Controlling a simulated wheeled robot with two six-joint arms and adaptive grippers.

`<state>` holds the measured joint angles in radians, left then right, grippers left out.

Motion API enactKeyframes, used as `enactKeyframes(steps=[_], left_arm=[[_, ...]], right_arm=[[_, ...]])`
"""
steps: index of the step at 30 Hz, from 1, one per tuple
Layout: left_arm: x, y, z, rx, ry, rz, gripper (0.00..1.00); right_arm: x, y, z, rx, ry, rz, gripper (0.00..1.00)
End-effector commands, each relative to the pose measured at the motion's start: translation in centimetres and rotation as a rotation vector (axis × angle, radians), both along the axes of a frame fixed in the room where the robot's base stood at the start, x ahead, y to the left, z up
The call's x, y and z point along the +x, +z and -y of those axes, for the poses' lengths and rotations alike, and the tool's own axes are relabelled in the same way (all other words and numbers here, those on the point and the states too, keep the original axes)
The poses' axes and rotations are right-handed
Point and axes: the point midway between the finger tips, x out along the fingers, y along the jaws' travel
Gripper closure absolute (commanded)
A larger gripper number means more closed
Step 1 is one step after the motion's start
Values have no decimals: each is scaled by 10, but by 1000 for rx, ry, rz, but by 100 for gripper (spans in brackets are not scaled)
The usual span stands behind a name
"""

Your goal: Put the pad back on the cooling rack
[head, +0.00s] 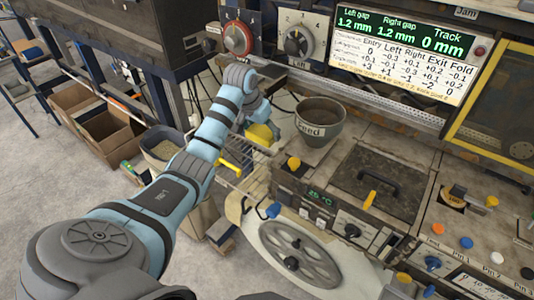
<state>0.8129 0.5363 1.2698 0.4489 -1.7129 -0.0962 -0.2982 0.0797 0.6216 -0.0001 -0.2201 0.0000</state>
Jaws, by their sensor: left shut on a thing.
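My left arm reaches in from the lower left, and its gripper (262,118) is at the upper middle, left of the grey pot. It is shut on a rounded yellow thing (261,136), which seems to be the pad; its fingertips are small and partly hidden by the wrist. A wire rack (238,171) with a yellow bar, which looks like the cooling rack, is just below and left of the held thing. I cannot tell whether the two touch. My right gripper is not in view.
The grey pot (320,118) marked "Feed" stands close to the right of my gripper. A dark plate (378,186) with a black handle and a large grey handwheel (293,255) lie farther right and below. Cardboard boxes (112,135) and a bin (158,150) stand on the floor at left.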

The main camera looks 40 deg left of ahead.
Motion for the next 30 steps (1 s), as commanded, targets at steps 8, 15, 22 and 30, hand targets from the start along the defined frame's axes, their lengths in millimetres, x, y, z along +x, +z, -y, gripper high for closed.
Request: enactKeyframes(steps=[8,15,22,30], left_arm=[[11,-70,1,-4,4,-12,70],[12,-109,1,-2,4,-12,70],[11,-110,1,-2,3,-13,70],[11,-112,1,-2,3,-11,5]], right_arm=[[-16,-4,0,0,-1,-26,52],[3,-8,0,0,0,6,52],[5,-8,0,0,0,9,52],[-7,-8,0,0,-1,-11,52]])
